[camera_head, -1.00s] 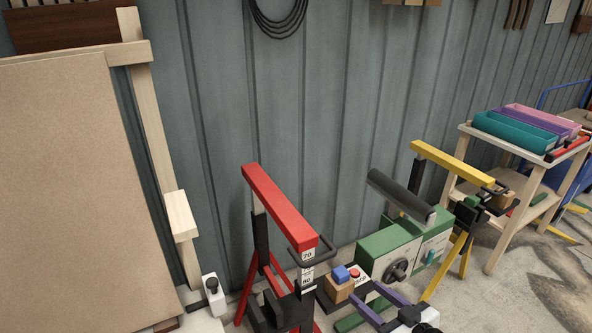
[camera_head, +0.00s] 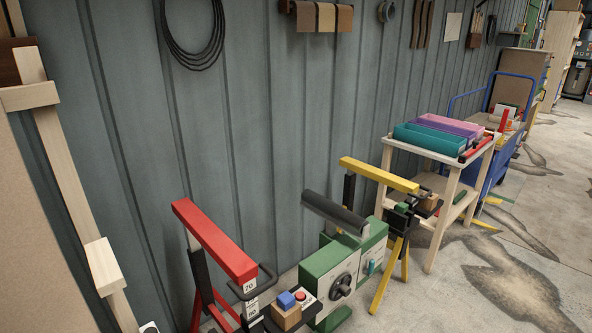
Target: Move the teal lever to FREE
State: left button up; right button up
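A small teal lever (camera_head: 371,266) stands on the pale front panel at the right of a green machine (camera_head: 327,268). It looks roughly upright with a slight tilt; any FREE marking is too small to read. A round dark knob (camera_head: 341,286) sits on the machine's front to the left of the lever. A dark grey roller (camera_head: 335,214) is held above the machine. Neither gripper can be made out in the head view. A small white piece at the bottom left edge is too cut off to identify.
A yellow-topped stand (camera_head: 380,174) is close on the right. A wooden table (camera_head: 450,213) holds coloured trays. Concrete floor is open at right.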

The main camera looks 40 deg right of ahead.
aim_at(368, 271)
jog(key=z, duration=2.2)
jog(key=k, duration=0.55)
jog(key=z, duration=1.25)
jog(key=i, duration=1.45)
jog(key=u, duration=1)
jog(key=i, duration=1)
jog(key=u, duration=0.95)
